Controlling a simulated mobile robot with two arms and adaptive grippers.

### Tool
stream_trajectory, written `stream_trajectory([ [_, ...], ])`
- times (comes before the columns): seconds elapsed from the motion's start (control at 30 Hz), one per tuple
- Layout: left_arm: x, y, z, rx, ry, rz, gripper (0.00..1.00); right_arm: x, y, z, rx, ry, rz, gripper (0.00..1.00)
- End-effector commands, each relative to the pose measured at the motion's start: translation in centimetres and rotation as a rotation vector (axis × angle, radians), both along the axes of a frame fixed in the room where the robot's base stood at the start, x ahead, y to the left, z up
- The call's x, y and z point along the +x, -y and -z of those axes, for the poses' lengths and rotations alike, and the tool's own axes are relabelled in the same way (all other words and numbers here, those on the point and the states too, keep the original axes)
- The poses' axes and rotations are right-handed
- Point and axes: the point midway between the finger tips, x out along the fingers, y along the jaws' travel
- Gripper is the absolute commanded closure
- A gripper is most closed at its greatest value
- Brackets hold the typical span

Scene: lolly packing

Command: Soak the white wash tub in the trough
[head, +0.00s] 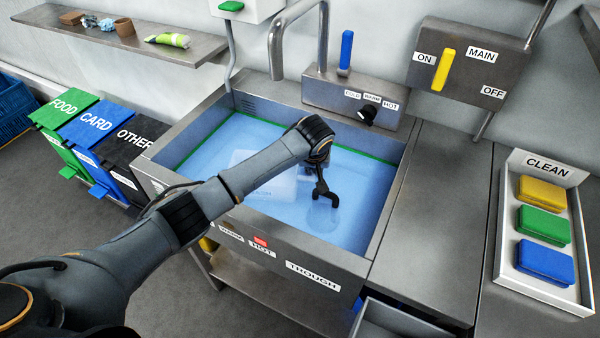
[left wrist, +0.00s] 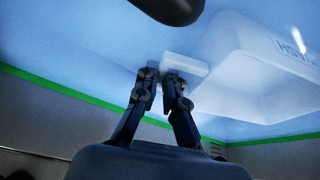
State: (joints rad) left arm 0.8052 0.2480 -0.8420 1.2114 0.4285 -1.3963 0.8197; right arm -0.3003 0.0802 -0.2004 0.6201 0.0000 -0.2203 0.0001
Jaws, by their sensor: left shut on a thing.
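The white wash tub (head: 262,180) sits in the trough (head: 205,112), which holds blue water; the tub looks pale and mostly under the surface. In the left wrist view the tub (left wrist: 258,75) is large at the upper right, with part of a printed label. My left gripper (head: 324,194) reaches into the trough just right of the tub. In the left wrist view its fingertips (left wrist: 166,78) are shut on a white block-like piece that appears to be the tub's grip. The tub's underside is hidden. My right gripper is not in view.
A faucet (head: 277,45) and control box (head: 352,103) stand behind the trough. A yellow lever (head: 443,69) is on the wall panel. A CLEAN tray (head: 508,225) with coloured sponges lies at right; the steel counter between (head: 440,210) is clear. Lidded bins (head: 131,133) stand left.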

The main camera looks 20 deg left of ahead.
Motion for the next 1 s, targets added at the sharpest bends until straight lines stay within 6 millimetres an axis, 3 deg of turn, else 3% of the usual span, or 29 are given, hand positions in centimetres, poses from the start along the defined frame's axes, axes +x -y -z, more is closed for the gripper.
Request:
stream_trajectory([
  [0.4, 0.2, 0.1, -8.0, -0.002, 0.006, 0.001, 1.00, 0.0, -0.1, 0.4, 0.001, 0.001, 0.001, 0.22],
  [1.0, 0.1, 0.0, -13.1, -0.001, 0.002, 0.001, 1.00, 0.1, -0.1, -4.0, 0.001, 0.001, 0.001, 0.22],
])
